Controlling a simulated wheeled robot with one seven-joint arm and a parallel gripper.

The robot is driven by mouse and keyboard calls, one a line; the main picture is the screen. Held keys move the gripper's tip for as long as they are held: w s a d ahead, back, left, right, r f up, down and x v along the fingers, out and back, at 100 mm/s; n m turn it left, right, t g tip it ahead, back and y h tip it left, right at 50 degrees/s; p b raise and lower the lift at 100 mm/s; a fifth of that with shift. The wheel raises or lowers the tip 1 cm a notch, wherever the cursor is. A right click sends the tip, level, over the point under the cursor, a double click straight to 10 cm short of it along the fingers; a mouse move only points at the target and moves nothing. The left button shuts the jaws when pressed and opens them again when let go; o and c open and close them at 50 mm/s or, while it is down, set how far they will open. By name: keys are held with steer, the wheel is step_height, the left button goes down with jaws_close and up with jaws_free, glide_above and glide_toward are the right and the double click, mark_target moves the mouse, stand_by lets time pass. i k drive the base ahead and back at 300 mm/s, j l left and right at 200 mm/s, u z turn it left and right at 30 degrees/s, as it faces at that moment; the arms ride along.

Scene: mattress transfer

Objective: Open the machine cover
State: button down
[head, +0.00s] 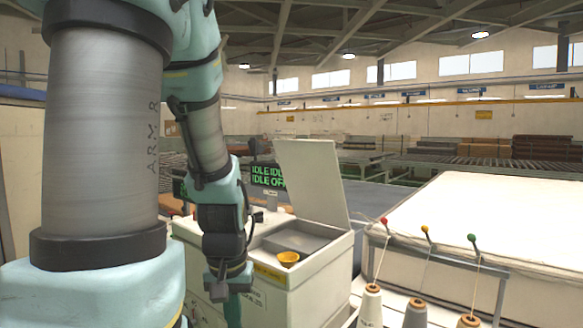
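The machine (320,276) is a white box in the middle of the head view. Its flat pale cover (314,180) stands raised and tilted back from the top, so the grey recess under it is exposed. A small yellow bowl-shaped part (288,259) shows at the front of the recess. My gripper (218,291) hangs pointing down in front of the machine's left part, apart from the cover. Its fingertips are small and dark, and I cannot tell how far apart they are. My arm hides the machine's left side.
A dark display with green "IDLE" text (268,174) stands behind the machine. Thread cones (371,306) stand at the front right under a rack with red, yellow and green knobs. A large white mattress (480,215) lies at the right.

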mark_target(310, 169)
steer(key=j, duration=0.6)
steer(key=i+j, duration=0.15)
steer(key=j, duration=1)
